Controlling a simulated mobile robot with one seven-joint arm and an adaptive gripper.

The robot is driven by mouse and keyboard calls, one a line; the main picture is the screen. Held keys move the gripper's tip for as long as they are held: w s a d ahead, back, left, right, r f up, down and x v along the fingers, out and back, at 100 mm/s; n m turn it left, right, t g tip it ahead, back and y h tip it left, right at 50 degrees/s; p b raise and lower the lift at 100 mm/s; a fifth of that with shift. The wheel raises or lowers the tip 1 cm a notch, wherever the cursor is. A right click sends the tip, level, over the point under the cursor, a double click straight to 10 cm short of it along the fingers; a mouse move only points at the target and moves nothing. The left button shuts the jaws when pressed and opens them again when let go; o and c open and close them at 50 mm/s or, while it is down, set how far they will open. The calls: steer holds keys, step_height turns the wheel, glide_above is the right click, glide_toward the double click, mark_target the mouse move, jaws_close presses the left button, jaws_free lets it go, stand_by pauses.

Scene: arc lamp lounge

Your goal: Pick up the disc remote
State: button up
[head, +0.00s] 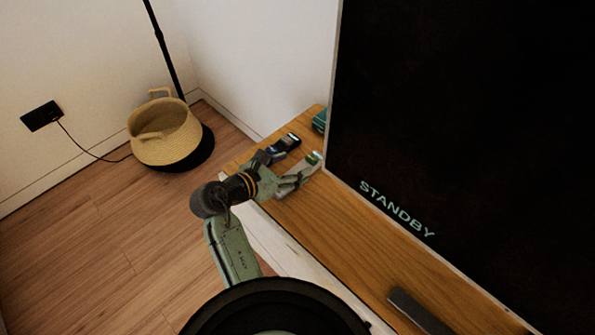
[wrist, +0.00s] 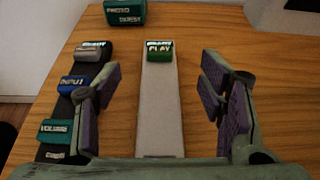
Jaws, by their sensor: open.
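The disc remote appears to be the slim pale-grey remote (wrist: 160,110) with a green PLAY key, lying lengthwise on the wooden cabinet top. Its smaller label is hard to read. My gripper (wrist: 160,90) is open, with one finger on each side of the pale remote and gaps to both. The remote's near end runs down to my gripper's palm edge in the picture. I cannot tell the height between fingers and cabinet. My gripper also shows in the head view (head: 295,167).
A dark remote (wrist: 68,108) with INPUT and VOLUME keys lies close left, partly behind the left finger. A teal box (wrist: 125,12) sits beyond. A large STANDBY screen (head: 460,120) stands along the cabinet (head: 325,225). A dark bar (head: 418,311) lies nearer. A basket (head: 165,130) is on the floor.

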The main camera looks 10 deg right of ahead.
mark_target(311, 158)
steer(key=x, duration=0.8)
steer(key=shift+w+d+f, duration=0.2)
steer(key=shift+c, duration=0.5)
steer(key=c, duration=1.2)
